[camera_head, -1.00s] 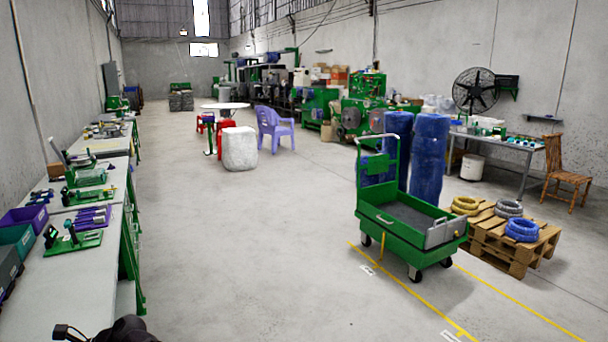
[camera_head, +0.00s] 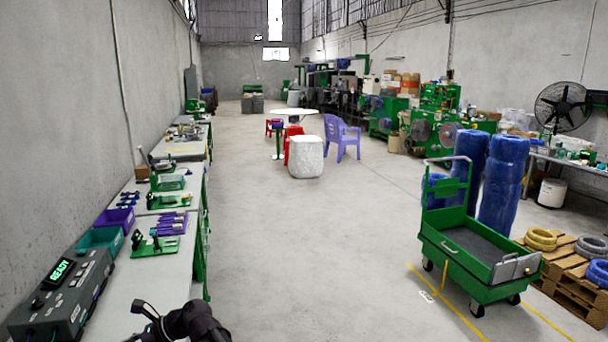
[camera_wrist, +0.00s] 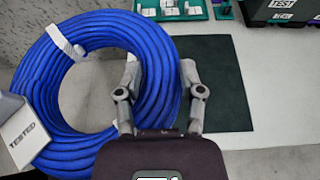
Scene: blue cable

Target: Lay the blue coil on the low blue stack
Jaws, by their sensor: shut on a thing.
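A blue coil (camera_wrist: 52,98) fills the left of the wrist view, with a white band (camera_wrist: 62,42) around it and a white "TESTED" tag (camera_wrist: 22,130) at its lower left. My gripper (camera_wrist: 160,78) is shut on the coil's right side, one finger inside the ring and one outside. In the head view my dark arm shows at the bottom, but the coil does not. A low blue stack (camera_head: 597,272) of coil sits on a wooden pallet (camera_head: 574,291) at the right edge, partly cut off. Yellow (camera_head: 541,239) and grey (camera_head: 591,247) coils lie beside it.
A green cart (camera_head: 478,265) stands left of the pallet, before tall blue wrapped rolls (camera_head: 503,180). A workbench (camera_head: 150,278) along the left carries a tester reading "READY" (camera_head: 62,298), bins and green fixtures.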

